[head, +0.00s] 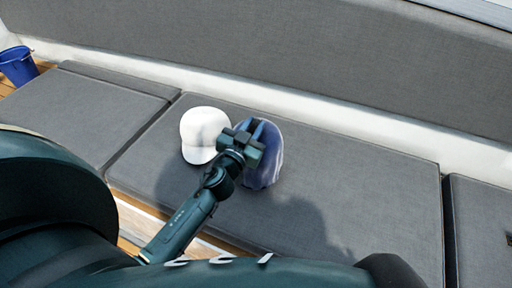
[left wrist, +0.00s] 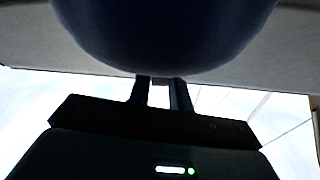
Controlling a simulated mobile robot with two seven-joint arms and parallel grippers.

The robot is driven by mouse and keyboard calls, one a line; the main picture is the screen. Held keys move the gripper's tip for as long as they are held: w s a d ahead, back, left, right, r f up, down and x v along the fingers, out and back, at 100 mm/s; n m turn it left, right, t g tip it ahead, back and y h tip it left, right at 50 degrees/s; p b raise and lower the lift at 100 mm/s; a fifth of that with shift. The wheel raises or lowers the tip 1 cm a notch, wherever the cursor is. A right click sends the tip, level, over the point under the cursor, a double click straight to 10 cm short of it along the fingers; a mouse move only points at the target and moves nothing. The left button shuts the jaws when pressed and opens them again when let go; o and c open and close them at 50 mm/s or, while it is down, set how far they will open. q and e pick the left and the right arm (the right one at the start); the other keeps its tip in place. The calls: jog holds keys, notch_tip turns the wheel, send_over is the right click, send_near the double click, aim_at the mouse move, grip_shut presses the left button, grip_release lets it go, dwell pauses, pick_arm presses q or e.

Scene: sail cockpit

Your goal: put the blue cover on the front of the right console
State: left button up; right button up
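A dark blue rounded cloth thing with pale streaks, which looks like the blue cover (head: 268,170), is at the middle grey seat cushion. My left gripper (head: 252,127) is right over its upper left part and hides some of it. In the left wrist view the blue cover (left wrist: 165,35) fills the top, and the fingers (left wrist: 162,92) reach its lower edge with a narrow gap between them. Their tips are hidden there, so I cannot tell whether they grip it. My right gripper is not in view. I cannot make out the console.
A white cap (head: 203,132) lies on the middle cushion (head: 345,185), just left of the blue cover. A blue bucket (head: 18,66) stands at the far left. A grey backrest (head: 300,55) runs behind the seat. The cushion right of the cover is clear.

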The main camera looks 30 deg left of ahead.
pick_arm(q)
grip_shut()
